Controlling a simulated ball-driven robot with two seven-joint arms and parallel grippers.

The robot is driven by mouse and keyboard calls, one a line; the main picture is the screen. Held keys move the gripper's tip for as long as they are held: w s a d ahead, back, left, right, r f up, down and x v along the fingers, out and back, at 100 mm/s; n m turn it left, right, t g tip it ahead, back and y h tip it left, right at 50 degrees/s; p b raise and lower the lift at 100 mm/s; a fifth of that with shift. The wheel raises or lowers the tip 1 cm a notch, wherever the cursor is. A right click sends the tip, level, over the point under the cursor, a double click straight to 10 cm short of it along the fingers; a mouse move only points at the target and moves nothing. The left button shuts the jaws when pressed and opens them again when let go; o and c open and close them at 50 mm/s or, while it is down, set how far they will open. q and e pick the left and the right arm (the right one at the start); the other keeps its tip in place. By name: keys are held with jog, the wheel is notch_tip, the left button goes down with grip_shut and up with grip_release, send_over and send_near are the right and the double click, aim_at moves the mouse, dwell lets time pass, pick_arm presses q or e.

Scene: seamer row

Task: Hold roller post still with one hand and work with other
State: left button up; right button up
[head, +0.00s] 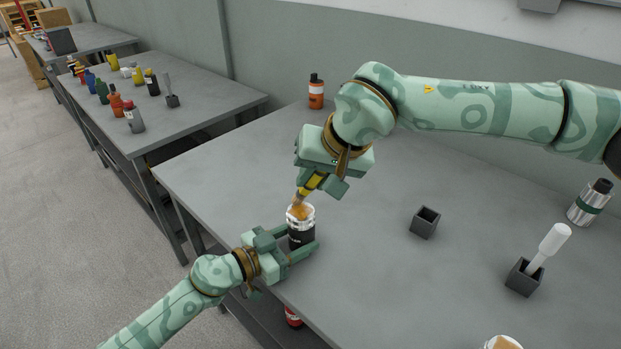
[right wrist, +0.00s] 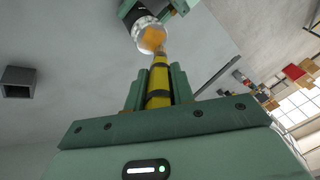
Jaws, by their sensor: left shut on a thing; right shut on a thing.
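The roller post (head: 301,237) is a short upright cylinder, black below and whitish above, with orange at its top. It stands near the table's front edge. My left gripper (head: 300,252) is shut around its lower part. My right gripper (head: 320,186) is above it, shut on a yellow tool with black bands (head: 312,186). The tool slants down, its pale tip at the orange top; I cannot tell whether they touch. In the right wrist view the tool (right wrist: 158,85) points at the post's orange top (right wrist: 152,39), with part of my left gripper (right wrist: 182,5) beyond.
On the grey table (head: 370,270) are an empty dark square holder (head: 425,223), another holding a white-handled tool (head: 523,278), a silver flask (head: 588,206) and an orange bottle (head: 316,94). A white cup (head: 502,343) shows at the bottom edge. Another table with several bottles stands left.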

jog(key=shift+s+d, duration=0.25)
jog(key=shift+s, duration=0.6)
dwell(3.1)
